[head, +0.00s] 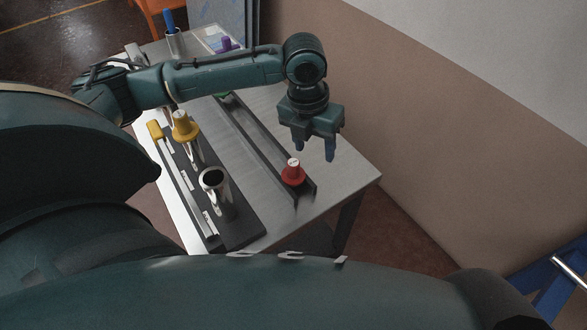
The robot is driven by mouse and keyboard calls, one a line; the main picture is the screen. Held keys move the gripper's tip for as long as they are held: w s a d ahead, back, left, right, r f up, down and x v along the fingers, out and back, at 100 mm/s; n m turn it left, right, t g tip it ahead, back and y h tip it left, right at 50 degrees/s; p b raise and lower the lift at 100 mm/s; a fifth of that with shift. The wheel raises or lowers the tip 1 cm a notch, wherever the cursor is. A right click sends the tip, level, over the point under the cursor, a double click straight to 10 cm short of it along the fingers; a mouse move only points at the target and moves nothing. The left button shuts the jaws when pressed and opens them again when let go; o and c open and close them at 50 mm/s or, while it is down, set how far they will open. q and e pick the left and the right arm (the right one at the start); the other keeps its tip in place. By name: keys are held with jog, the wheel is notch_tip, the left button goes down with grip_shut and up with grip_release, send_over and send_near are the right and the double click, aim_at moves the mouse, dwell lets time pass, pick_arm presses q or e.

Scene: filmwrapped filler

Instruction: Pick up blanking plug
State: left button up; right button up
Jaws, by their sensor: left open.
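A red plug (293,173) stands upright near the front end of a dark channel on the metal table. A yellow plug (185,126) sits on a metal tube toward the left. A green piece (223,95) shows partly behind my arm at the channel's far end, and a purple piece (226,44) stands at the back. I cannot tell which is the blanking plug. My left gripper (315,154) points down, open and empty, appearing above and slightly right of the red plug, apart from it. My right gripper is not in view.
An open metal cup (213,181) stands in a black holder (240,228) at the front left of the table (342,180). A cup with a blue item (170,20) stands at the back. A brown wall is close on the right. My arm spans the table's rear.

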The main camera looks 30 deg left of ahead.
pick_arm(q)
jog(key=a+r+m+y, duration=0.1)
jog(key=a+r+m, duration=0.1)
jog(key=a+r, duration=0.15)
jog(key=shift+g, duration=0.4)
jog(key=f, duration=0.5)
jog(key=f+b, duration=0.1)
jog(key=f, duration=0.1)
jog(key=shift+s+a+f, duration=0.35)
jog(key=shift+s, duration=0.05)
jog(key=shift+w+a+f+b, duration=0.15)
jog(key=shift+f, duration=1.35)
jog(key=shift+w+a+f+b, duration=0.1)
jog(key=shift+w+f+b, duration=0.05)
jog(key=shift+f, duration=1.3)
jog(key=shift+c, duration=0.3)
jog(key=c, duration=1)
